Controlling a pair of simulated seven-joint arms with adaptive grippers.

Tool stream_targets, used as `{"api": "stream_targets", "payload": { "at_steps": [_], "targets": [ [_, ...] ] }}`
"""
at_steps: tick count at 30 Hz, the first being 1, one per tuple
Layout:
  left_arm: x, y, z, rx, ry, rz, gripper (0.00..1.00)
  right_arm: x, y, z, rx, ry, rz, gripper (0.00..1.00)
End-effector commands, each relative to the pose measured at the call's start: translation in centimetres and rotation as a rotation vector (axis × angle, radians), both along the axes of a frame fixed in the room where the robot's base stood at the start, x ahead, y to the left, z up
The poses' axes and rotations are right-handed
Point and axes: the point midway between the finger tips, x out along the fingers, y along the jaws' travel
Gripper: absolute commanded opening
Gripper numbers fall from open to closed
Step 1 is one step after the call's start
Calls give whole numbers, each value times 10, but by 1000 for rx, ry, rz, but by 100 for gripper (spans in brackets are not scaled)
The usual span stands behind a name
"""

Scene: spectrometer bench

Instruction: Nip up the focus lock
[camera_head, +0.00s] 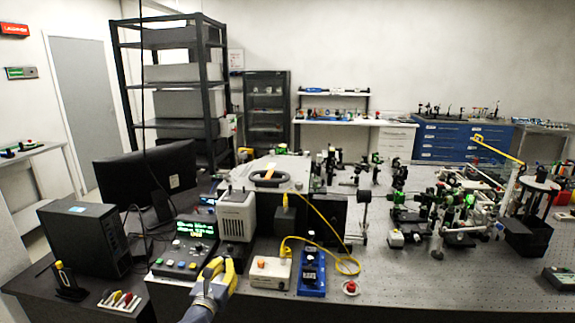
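My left gripper (221,264) has yellow fingers and reaches up from the bottom edge, left of centre. Its fingers look apart, with nothing seen between them. It is in front of the grey instrument (237,216) and just right of the control box (187,246) with a green lit display. I cannot pick out the focus lock for certain among the small parts. The optics assembly (455,205) of dark mounts and posts with green glints stands on the right half of the bench. My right gripper is not in view.
A white box with an orange knob (271,271), a blue device (312,272) and a red button (350,287) stand right of the gripper. A yellow cable (345,266) loops behind them. A monitor (145,177) and black computer (84,238) are left.

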Motion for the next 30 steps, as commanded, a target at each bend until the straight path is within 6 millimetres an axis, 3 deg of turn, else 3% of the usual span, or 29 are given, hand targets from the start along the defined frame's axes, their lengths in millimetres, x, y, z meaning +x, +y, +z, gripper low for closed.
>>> {"api": "stream_targets", "payload": {
  "at_steps": [30],
  "targets": [
    [-1, -6, -5, 0, 6, -2, 0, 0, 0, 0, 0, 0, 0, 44]
  ]
}}
